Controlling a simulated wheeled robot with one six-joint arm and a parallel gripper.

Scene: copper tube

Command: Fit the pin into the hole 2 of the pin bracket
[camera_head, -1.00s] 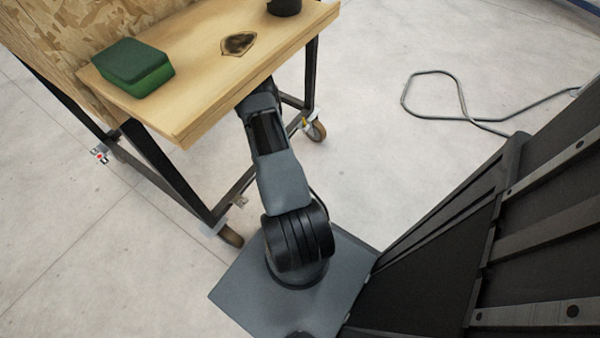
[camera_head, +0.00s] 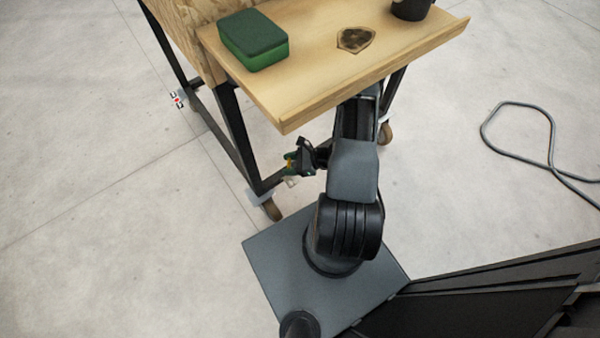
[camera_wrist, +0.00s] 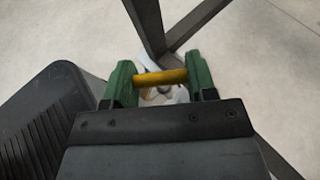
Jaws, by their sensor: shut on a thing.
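My gripper (camera_wrist: 161,80) shows in the wrist view with two green fingers shut on a yellow pin (camera_wrist: 160,77). The pin lies crosswise between the fingers. In the head view my gripper (camera_head: 292,164) is low, beside the table's near leg and below the tabletop. The pin is too small there to make out clearly. The pin bracket and its hole 2 are not in any view.
A cable (camera_head: 520,150) lies on the floor at right.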

